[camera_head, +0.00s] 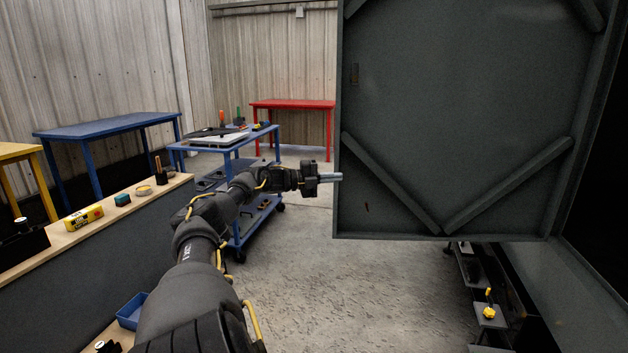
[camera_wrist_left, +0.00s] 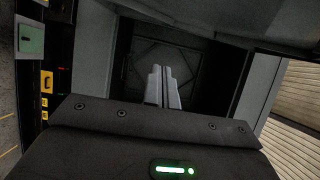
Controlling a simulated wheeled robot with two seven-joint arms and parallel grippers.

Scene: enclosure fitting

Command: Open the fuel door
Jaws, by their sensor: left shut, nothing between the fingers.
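The fuel door is most likely the large dark grey panel (camera_head: 455,110) with diagonal braces, filling the right half of the head view. It stands swung out, with a dark opening to its right. My left gripper (camera_head: 338,177) is at the panel's left edge, low down, with its fingers shut and empty. Whether the fingertips touch the edge I cannot tell. In the left wrist view the shut fingers (camera_wrist_left: 164,85) point toward a dark braced surface (camera_wrist_left: 165,60). My right gripper is not in view.
A blue cart (camera_head: 235,150) stands behind my left arm. A wooden-topped counter (camera_head: 100,222) with small items is at the left. Blue (camera_head: 110,124) and red (camera_head: 292,104) tables stand farther back. A small yellow part (camera_head: 488,312) shows below the panel.

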